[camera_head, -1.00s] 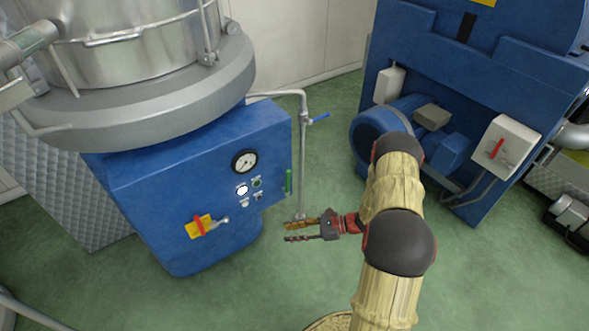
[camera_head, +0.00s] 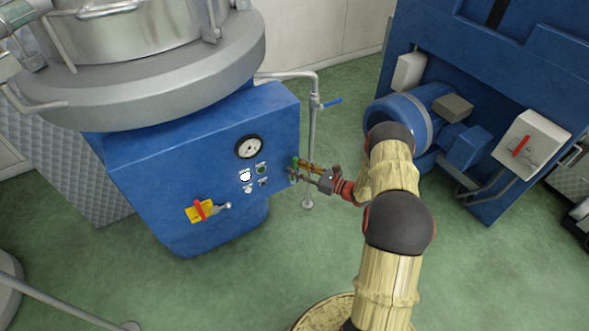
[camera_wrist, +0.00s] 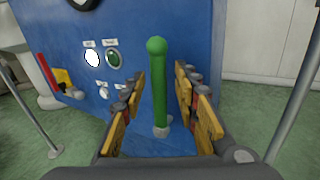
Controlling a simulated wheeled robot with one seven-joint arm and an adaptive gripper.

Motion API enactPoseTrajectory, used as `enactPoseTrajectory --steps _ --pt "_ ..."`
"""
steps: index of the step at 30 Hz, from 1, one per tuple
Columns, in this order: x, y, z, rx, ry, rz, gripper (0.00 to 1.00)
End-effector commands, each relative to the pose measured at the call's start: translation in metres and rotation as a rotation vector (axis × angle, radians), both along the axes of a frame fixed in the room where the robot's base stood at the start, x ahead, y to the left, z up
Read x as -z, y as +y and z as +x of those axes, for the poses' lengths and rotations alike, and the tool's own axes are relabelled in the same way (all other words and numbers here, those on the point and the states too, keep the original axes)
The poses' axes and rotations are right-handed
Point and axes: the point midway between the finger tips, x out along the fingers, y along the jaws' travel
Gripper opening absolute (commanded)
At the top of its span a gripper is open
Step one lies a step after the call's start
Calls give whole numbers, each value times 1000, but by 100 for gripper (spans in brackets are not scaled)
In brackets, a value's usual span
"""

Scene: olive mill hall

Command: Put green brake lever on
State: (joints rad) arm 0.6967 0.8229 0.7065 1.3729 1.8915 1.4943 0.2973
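The green brake lever (camera_wrist: 158,90) stands upright with a round knob on top, on a pale base at the side of the blue machine housing (camera_head: 200,150). In the wrist view it rises between the two fingers of my gripper (camera_wrist: 158,105), which is open, with a gap on each side of the lever. In the head view my gripper (camera_head: 298,169) is at the right edge of the housing and hides most of the lever; only a bit of green (camera_head: 295,162) shows beside the fingertips.
The housing front carries a gauge (camera_head: 249,147), several small buttons and a red-and-yellow switch (camera_head: 200,210). A thin pipe with a blue-handled valve (camera_head: 331,102) stands behind my gripper. A second blue machine (camera_head: 490,100) is at the right. Green floor lies open between them.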

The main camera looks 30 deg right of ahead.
Motion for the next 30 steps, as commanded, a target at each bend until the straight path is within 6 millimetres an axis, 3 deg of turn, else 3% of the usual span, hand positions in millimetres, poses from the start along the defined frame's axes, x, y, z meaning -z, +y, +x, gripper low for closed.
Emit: enactPoseTrajectory --steps 13,30 --pt "-1 6 10 0 0 0 30" --pt "0 6 10 1 0 -1 0"
